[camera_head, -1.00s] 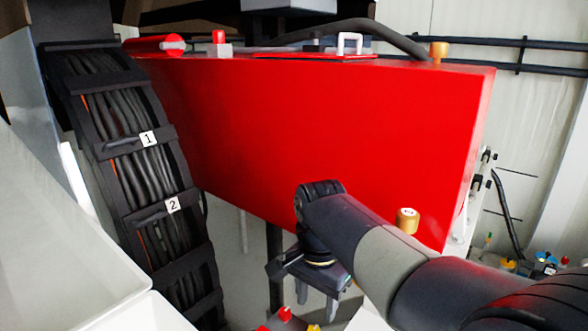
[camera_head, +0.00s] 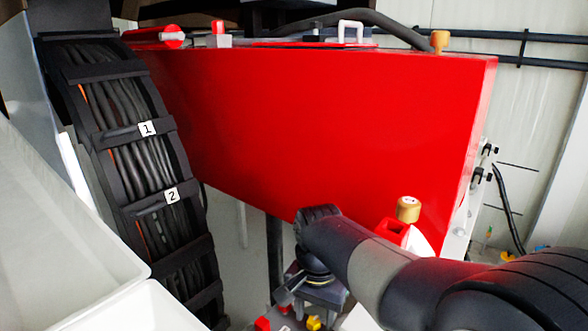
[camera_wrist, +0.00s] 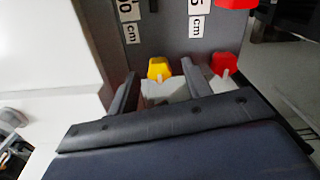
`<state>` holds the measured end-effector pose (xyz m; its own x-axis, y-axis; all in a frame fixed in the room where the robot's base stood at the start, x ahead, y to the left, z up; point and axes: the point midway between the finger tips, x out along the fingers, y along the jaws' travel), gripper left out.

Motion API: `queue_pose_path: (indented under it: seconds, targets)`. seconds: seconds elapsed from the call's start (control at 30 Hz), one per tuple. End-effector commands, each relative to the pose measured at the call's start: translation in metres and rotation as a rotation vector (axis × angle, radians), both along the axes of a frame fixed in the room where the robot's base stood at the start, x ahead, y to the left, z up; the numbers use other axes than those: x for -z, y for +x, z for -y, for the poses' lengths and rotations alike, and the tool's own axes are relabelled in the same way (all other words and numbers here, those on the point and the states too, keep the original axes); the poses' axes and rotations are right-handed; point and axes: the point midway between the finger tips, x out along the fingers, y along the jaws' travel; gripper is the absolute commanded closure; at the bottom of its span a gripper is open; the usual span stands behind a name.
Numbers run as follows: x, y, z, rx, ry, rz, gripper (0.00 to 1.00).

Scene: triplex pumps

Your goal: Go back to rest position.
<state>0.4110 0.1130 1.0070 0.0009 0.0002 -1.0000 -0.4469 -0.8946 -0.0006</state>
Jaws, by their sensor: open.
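My gripper (camera_wrist: 158,78) is open in the wrist view, with its two dark fingers apart and nothing held between them. A yellow block (camera_wrist: 160,68) shows beyond and between the fingertips, and a red block (camera_wrist: 223,64) is just right of the right finger. In the head view my arm reaches in from the lower right, and its wrist hangs down in front of the lower edge of the big red panel (camera_head: 330,120). The fingertips are not clear there. The small yellow block (camera_head: 313,323) and red block (camera_head: 263,324) show near the bottom edge.
A cable bundle (camera_head: 150,160) with tags 1 and 2 runs down the left. White bins (camera_head: 70,250) fill the lower left. A brass knob (camera_head: 408,209) and a red-and-white object (camera_head: 393,228) stand behind my arm. Labels marked cm (camera_wrist: 130,30) show in the wrist view.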

Motion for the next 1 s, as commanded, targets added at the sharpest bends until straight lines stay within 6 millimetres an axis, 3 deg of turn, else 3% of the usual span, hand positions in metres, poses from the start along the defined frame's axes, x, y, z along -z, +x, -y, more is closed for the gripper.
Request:
queue_pose_path:
  seconds: [1.0]
  targets:
    - [0.0032,0.0002,-0.0030,-0.844,-0.001,0.001,0.53]
